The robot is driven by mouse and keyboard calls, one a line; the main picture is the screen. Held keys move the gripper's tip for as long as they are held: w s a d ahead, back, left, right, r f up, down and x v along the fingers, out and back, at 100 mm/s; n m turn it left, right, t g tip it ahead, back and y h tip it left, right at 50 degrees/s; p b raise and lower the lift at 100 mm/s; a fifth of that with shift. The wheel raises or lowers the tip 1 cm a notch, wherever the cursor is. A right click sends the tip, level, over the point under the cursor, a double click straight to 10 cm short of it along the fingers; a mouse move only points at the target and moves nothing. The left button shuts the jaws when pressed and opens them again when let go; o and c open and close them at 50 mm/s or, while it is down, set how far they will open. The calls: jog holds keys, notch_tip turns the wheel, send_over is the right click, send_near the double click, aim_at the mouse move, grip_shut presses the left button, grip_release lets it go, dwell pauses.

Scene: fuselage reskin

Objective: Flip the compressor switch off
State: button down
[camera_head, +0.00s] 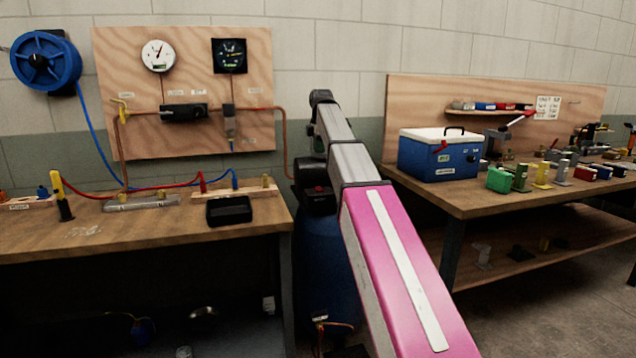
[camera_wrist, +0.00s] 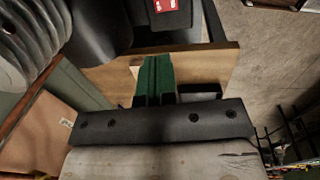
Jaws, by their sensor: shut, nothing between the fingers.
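The compressor stands between the two benches, partly hidden behind my arm. Its blue tank (camera_head: 322,262) shows below in the head view, with a black box bearing a small red switch (camera_head: 319,189) above it. In the wrist view, a black box (camera_wrist: 168,20) with a red patch carrying white marks (camera_wrist: 165,4) is at the top; it looks like the switch box. My gripper (camera_wrist: 156,62) has green fingers that are together and empty, with their tips just short of this box in the picture. The fingers are hidden in the head view. I cannot tell the switch's position.
A grey ribbed cylinder (camera_wrist: 22,42) and a dark rounded body (camera_wrist: 92,32) are close at the left in the wrist view. The left bench (camera_head: 150,232) holds hoses and a black tray (camera_head: 229,210). The right bench (camera_head: 470,200) holds a blue cooler (camera_head: 440,157) and several small parts.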

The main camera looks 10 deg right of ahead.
aim_at(319, 189)
jog(key=shift+f, duration=0.1)
jog(key=f, duration=0.4)
jog(key=w+f, duration=0.1)
jog(key=f, duration=0.8)
jog(key=shift+w+a+f, duration=0.15)
jog(key=shift+w+f, duration=0.2)
jog(key=shift+f, duration=0.1)
jog(key=shift+f, duration=0.2)
jog(key=shift+s, duration=0.1)
jog(key=shift+s+r, duration=0.1)
jog(key=shift+s, duration=0.65)
jog(key=shift+w+r, duration=0.1)
jog(key=shift+r, duration=0.1)
